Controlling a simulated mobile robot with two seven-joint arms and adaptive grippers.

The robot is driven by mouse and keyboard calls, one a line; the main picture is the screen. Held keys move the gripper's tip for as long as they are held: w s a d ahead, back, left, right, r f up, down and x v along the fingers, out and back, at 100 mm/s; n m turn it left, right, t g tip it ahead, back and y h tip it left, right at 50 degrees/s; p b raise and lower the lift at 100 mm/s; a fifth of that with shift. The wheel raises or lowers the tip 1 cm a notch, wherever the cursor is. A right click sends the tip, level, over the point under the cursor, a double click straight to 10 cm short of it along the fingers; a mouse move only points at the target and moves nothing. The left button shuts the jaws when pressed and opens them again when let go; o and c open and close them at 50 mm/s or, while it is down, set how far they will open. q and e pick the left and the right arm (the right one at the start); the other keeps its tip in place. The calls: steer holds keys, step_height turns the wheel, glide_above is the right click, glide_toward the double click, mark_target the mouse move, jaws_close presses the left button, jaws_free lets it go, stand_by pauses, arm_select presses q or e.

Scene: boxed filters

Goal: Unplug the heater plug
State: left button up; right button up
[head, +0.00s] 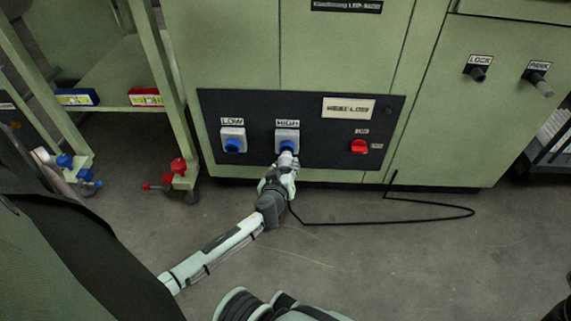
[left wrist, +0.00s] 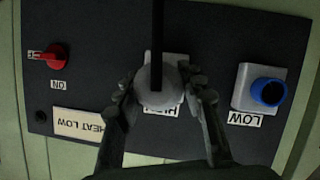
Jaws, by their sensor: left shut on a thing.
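The heater plug (head: 286,158) is a pale grey round body on a black cable. It is at the blue-ringed HIGH socket (head: 287,138) on the dark panel. I cannot tell how deep it sits. My left gripper (head: 284,168) is shut on the plug from the front. In the left wrist view the plug (left wrist: 157,82) shows end-on between the fingers (left wrist: 163,92), hiding most of the HIGH socket. The LOW socket (head: 233,141) to its left is empty. My right gripper is not in view.
A red switch (head: 359,147) is right of the sockets; in the left wrist view its handle points towards OFF. The black cable (head: 400,221) loops over the floor. The floor in front is mostly clear.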

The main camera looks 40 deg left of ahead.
arm_select(q)
steer(key=shift+s+d, duration=0.5)
steer(key=shift+s, duration=0.35)
steer(key=shift+s, duration=0.1)
